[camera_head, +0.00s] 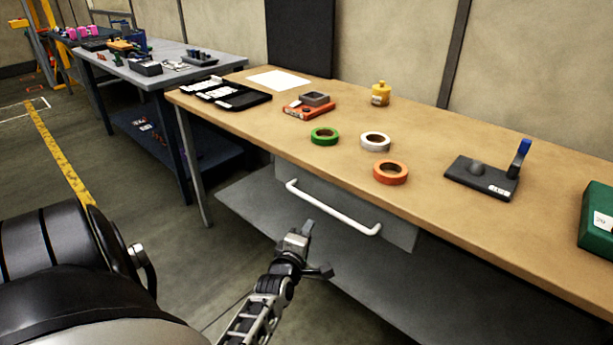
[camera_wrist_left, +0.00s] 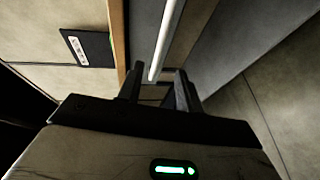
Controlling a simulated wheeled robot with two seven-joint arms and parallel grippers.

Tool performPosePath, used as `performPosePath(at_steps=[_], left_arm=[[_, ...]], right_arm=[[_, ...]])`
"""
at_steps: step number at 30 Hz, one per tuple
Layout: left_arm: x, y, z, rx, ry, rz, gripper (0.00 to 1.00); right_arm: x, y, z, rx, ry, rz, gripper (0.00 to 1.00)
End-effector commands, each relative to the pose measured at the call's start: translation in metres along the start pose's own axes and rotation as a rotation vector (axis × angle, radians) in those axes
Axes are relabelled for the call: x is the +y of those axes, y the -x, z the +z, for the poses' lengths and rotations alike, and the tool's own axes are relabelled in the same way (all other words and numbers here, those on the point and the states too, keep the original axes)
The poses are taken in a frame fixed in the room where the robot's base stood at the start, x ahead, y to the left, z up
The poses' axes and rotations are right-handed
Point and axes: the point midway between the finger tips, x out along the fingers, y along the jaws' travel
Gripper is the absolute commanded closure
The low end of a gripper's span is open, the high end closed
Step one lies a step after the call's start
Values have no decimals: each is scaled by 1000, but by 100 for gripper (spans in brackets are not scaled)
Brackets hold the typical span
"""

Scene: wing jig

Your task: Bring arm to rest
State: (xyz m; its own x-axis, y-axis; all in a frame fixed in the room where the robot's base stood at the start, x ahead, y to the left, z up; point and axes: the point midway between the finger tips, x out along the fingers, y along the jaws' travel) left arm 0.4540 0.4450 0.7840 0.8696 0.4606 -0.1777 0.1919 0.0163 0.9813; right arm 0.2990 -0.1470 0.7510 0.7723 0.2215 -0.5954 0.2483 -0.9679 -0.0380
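My left gripper (camera_head: 316,250) reaches in from the bottom of the head view, in front of the workbench and below the white bar handle (camera_head: 330,210). Its two fingers stand apart with nothing between them. In the left wrist view the open fingers (camera_wrist_left: 160,88) point toward the same handle (camera_wrist_left: 166,40), which shows just past their tips. I see no contact with the handle. The handle is on the grey drawer (camera_head: 400,234) under the bench top. My right gripper is not in view.
The wooden workbench (camera_head: 300,138) carries green (camera_head: 325,143), white (camera_head: 375,148) and orange (camera_head: 390,181) tape rolls, a yellow container (camera_head: 380,94), a black fixture with a blue lever (camera_head: 470,178) and a green box (camera_head: 596,225). A grey shelf (camera_head: 420,290) lies below. Floor is open at left.

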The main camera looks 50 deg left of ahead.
Motion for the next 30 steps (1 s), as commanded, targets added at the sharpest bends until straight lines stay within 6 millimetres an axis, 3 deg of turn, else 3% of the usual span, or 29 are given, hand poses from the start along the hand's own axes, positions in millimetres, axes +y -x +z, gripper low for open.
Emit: performPosePath(at_steps=[16, 20, 23, 27, 30], left_arm=[[-1, 0, 0, -1, -1, -1, 64], [-4, 10, 15, -57, -131, -16, 64], [-13, 38, 51, -194, -427, -36, 64], [-36, 107, 115, -457, -935, -15, 64], [-51, 162, 150, -631, -1229, 44, 64]], right_arm=[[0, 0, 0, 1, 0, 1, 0], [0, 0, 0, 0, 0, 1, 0], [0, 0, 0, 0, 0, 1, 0], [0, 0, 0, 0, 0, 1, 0], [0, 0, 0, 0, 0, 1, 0]])
